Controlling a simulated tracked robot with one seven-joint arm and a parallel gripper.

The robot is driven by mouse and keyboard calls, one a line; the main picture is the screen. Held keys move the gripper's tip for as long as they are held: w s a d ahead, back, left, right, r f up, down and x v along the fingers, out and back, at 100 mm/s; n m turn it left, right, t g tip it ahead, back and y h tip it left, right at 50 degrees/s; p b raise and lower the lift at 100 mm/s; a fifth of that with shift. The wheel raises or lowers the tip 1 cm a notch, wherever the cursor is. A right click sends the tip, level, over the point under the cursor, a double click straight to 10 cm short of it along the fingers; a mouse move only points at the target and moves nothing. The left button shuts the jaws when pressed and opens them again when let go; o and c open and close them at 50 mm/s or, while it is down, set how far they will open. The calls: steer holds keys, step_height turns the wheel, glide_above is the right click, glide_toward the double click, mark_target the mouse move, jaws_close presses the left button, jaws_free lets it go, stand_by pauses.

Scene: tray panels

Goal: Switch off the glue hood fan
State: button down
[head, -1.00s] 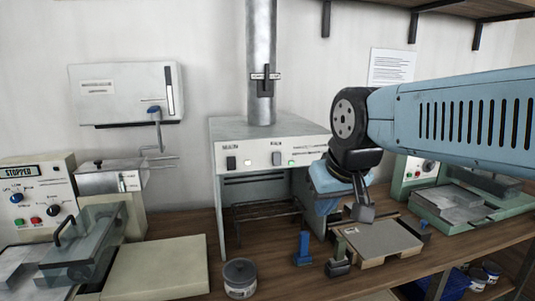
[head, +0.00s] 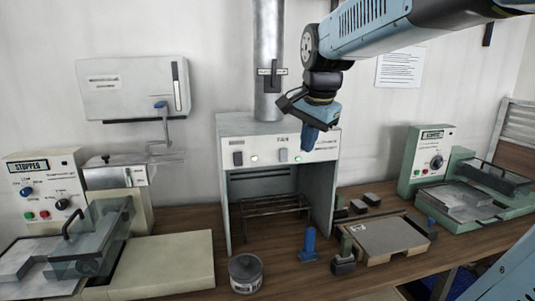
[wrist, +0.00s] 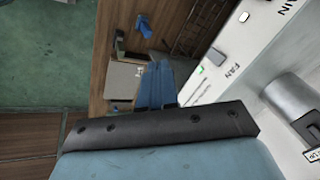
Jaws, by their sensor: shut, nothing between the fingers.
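The glue hood (head: 230,126) stands against the wall with a white front panel. Its FAN switch (head: 283,155) is a grey rocker under the FAN label, with a small green lamp (head: 298,157) to its right. A dark MAIN switch (head: 238,158) and a pale lamp (head: 254,157) sit on the left. My gripper (head: 308,147) is shut and empty, pointing down in front of the panel's right part, right of the FAN switch. In the wrist view, the blue fingers (wrist: 157,85) are beside the panel (wrist: 225,85), where the green lamp (wrist: 200,70) glows. I cannot tell whether they touch it.
A metal duct (head: 268,50) with a dark damper handle (head: 272,73) rises from the hood. Below are a tin (head: 245,274), a blue stand (head: 308,246) and a board (head: 385,236). Panelled machines stand left (head: 40,175) and right (head: 430,150).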

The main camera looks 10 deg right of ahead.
mark_target(284, 155)
steer(key=w+r+m, duration=0.2)
steer(key=w+m, duration=0.4)
steer(key=w, duration=0.2)
steer(key=shift+w+d+m+g, duration=0.15)
steer(key=shift+w+m+g, duration=0.15)
steer(key=shift+w+g, duration=0.1)
steer(key=shift+f, duration=0.1)
steer(key=w+f, duration=0.6)
steer(key=f, duration=0.4)
steer(key=shift+w+f, duration=0.2)
steer(key=shift+w, duration=0.15)
steer(key=shift+d, duration=0.1)
